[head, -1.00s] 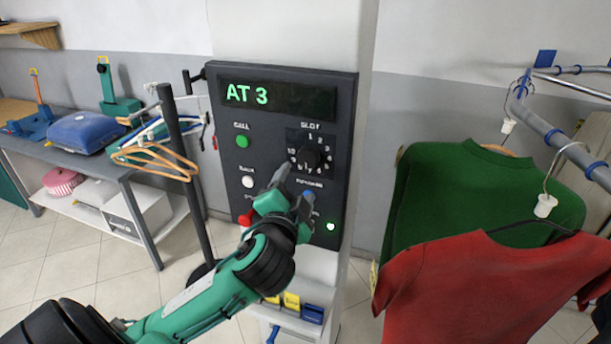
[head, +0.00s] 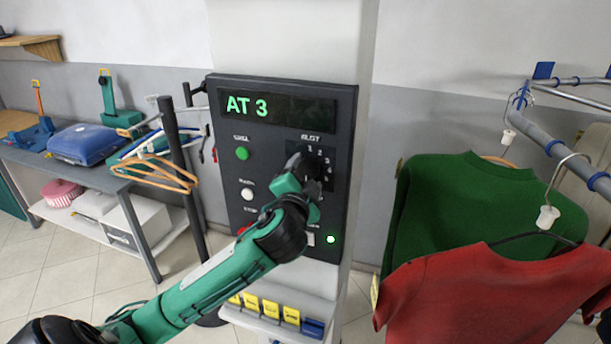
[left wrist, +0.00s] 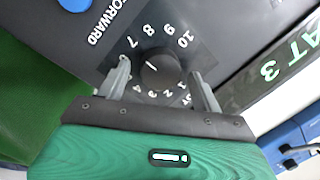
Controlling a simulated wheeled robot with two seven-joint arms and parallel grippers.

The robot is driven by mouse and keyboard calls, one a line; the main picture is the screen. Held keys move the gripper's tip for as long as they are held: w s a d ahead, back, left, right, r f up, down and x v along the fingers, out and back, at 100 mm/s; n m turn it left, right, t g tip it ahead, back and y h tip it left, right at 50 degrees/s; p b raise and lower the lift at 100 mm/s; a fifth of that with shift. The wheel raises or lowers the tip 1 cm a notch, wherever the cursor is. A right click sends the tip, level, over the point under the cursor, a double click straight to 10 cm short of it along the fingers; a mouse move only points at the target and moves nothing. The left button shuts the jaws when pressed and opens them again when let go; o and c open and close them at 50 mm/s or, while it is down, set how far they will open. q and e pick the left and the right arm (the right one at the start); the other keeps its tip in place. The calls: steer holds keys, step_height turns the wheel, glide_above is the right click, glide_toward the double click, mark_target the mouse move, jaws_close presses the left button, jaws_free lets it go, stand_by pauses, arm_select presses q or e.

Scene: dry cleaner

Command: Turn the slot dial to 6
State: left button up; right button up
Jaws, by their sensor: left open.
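The slot dial (left wrist: 160,70) is a round black knob with a white pointer line and numbers around it, on the dark control panel (head: 225,185). In the left wrist view its line points up and left, towards the side with 7; the exact number is unclear. The panel display (head: 280,106) reads AT 3. My left gripper (left wrist: 160,76) is open, with its two fingers on either side of the dial and gaps showing. In the head view the gripper (head: 305,172) covers most of the dial. My right gripper is not in view.
A green button (head: 242,153) and a white button (head: 247,194) are on the panel's left. A dark post with hangers (head: 155,170) stands left of the panel. A red shirt (head: 470,285) and a green shirt (head: 470,200) hang at right. Yellow tags (head: 270,309) sit below.

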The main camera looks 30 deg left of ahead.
arm_select(q)
steer(key=c, duration=1)
steer(key=shift+n, duration=0.3)
steer(key=shift+n, duration=0.8)
steer(key=shift+r+n+g+h+p, duration=0.15)
steer(key=shift+n+g+h+p, duration=0.2)
steer(key=shift+n, duration=1.35)
steer(key=o, duration=1)
